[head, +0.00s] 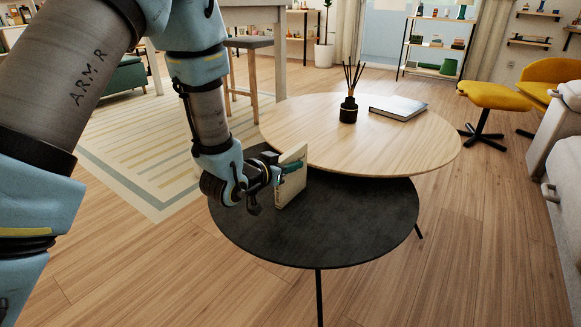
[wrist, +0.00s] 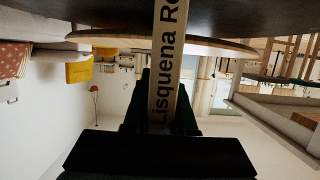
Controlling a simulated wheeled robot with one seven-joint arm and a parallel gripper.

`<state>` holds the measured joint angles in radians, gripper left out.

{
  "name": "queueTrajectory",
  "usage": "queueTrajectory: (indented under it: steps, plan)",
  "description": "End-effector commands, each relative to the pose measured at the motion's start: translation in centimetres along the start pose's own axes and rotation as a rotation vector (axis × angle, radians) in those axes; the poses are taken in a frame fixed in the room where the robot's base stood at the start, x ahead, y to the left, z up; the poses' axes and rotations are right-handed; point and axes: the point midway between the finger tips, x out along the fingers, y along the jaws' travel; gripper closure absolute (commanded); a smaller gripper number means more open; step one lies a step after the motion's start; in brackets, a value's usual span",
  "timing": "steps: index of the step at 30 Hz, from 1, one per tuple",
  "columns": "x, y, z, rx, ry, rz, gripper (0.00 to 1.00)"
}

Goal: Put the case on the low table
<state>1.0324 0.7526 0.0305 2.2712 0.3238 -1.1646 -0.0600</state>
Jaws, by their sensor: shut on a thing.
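The case (head: 291,187) is a thin cream-coloured block, held upright on edge. In the wrist view its narrow face (wrist: 166,60) carries the dark lettering "Lisquena R…", with the rest cut off. My gripper (head: 287,170) is shut on the case. In the wrist view the dark fingers (wrist: 165,105) lie on both sides of it. The case is over the dark round table (head: 340,238), the lower of two overlapping round tables. I cannot tell whether its lower edge touches the top. The wrist view is upside down, with the dark tabletop (wrist: 230,15) along the top.
The higher, pale wood round table (head: 400,152) overlaps the dark one just behind the case. It bears a black reed diffuser (head: 348,110) and a grey-white book (head: 398,107). The dark table's front and right are bare. A yellow footstool (head: 490,95) stands at right.

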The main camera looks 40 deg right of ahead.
Motion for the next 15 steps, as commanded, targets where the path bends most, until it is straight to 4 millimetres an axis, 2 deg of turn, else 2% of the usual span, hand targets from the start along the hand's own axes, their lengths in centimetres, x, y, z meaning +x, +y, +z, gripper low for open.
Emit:
queueTrajectory:
  steps: [8,9,15]
  plan:
    - [0.06,-0.03,0.15,0.000,0.001,-0.001,1.00]
    - [0.07,-0.03,0.19,0.000,0.001,-0.001,0.74]
    - [0.03,-0.02,0.09,0.000,0.001,0.000,0.52]
